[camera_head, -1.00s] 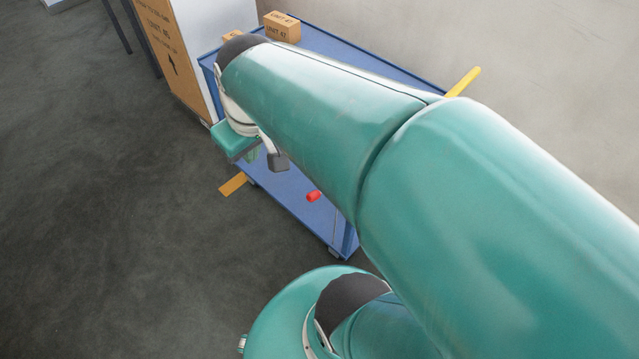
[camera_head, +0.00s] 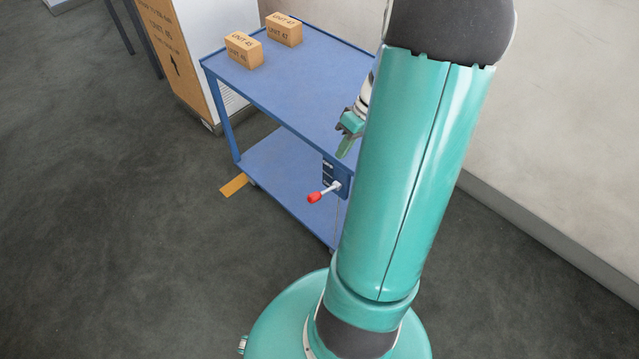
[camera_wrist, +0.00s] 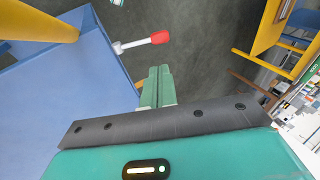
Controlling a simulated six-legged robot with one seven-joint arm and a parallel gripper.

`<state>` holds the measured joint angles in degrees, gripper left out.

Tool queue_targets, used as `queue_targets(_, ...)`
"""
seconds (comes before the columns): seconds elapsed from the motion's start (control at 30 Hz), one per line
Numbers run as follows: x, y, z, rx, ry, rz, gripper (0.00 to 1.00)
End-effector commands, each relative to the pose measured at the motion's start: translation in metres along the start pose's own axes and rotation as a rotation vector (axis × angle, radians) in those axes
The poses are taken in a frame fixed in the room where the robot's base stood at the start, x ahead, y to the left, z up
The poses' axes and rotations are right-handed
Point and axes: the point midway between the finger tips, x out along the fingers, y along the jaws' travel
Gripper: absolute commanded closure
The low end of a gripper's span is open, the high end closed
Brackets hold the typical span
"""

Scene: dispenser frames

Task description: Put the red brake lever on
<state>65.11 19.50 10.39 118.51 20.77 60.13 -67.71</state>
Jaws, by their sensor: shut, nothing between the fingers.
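The brake lever has a red knob on a light metal rod (camera_head: 315,196) and sticks out from a dark bracket at the side of the blue cart (camera_head: 290,95). My arm hides the right part of the cart in the head view.
Two cardboard boxes (camera_head: 245,49) (camera_head: 284,29) stand on the cart's top shelf. A tall cabinet with a brown printed panel (camera_head: 165,50) is behind left. A yellow bar (camera_wrist: 40,22) runs close in the wrist view. Open grey floor (camera_head: 120,240) lies left; a wall is right.

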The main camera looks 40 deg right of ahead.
Motion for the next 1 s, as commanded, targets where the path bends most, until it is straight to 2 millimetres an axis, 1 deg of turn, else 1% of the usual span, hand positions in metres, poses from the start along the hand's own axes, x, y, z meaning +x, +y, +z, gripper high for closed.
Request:
queue_targets(0.2,0.002,0.0,0.0,0.0,-0.001,0.001,1.0)
queue_targets(0.27,0.006,0.0,0.0,0.0,-0.002,0.001,1.0)
queue_targets(0.37,0.018,-0.001,0.0,0.001,-0.003,-0.001,1.0)
queue_targets(0.8,0.103,-0.001,0.001,0.001,-0.004,-0.003,1.0)
queue_targets(0.9,0.119,-0.001,0.0,0.001,-0.002,0.0,1.0)
queue_targets(1.0,0.131,-0.001,0.0,0.0,-0.002,0.001,1.0)
